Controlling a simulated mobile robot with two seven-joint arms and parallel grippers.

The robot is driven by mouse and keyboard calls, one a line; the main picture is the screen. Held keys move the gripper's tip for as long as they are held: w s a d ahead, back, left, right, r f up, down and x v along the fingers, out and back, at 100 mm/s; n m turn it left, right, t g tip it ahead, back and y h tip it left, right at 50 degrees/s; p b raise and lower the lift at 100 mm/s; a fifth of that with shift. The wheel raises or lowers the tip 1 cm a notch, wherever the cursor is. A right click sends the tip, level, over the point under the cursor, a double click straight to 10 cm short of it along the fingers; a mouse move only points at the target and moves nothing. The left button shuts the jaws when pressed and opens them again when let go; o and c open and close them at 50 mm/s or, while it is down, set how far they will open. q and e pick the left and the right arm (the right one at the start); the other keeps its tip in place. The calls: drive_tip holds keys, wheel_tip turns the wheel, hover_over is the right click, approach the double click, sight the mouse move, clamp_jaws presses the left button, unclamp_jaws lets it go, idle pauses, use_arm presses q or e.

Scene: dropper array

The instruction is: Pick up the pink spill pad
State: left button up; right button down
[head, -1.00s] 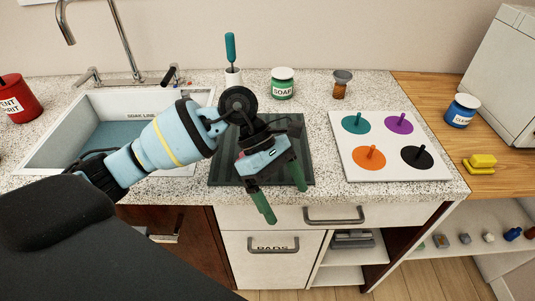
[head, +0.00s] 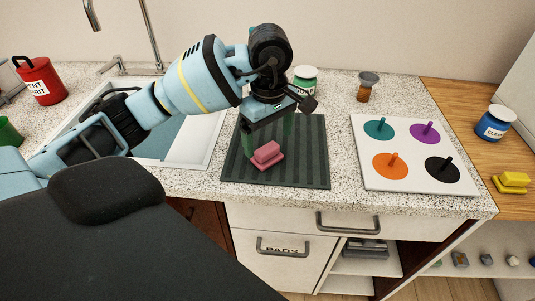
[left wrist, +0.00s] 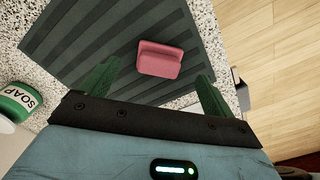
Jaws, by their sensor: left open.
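The pink spill pad (head: 266,154) lies on the dark ribbed mat (head: 305,160) on the counter, left of the mat's middle. It is a block with a raised grip on top. In the left wrist view the pink pad (left wrist: 160,59) sits just beyond and between the two green fingertips, and nothing is held. My left gripper (head: 268,138) is open above the mat, just behind the pad in the head view; its fingertips (left wrist: 155,78) show in the left wrist view. My right gripper is in neither view.
A white board (head: 372,179) with four coloured pegged discs lies to the right. A soap jar (head: 304,80) and a small brown bottle (head: 366,88) stand behind. The sink (head: 205,145) is at left. A yellow pad (head: 512,181) lies on the wooden counter.

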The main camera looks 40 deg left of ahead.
sight(270, 149)
use_arm(q)
drive_tip(key=shift+d+f, duration=0.1)
drive_tip(key=shift+f, duration=2.45)
drive_tip(key=c, duration=1.1)
drive_tip(key=shift+c, duration=0.2)
drive_tip(key=shift+r, duration=0.85)
drive_tip(key=shift+s+d+r, duration=0.1)
drive_tip(key=shift+s+r, duration=0.1)
drive_tip(key=shift+r, duration=0.3)
drive_tip(key=shift+s+d+r, duration=0.1)
drive_tip(key=shift+s+r, duration=0.1)
drive_tip(key=shift+r, duration=0.25)
drive_tip(key=s+d, duration=0.3)
drive_tip(key=s, duration=0.3)
drive_tip(key=s+d+r, duration=0.1)
drive_tip(key=s+d, duration=0.3)
drive_tip(key=s, duration=0.3)
drive_tip(key=shift+s+r, duration=0.2)
drive_tip(key=shift+s, duration=0.05)
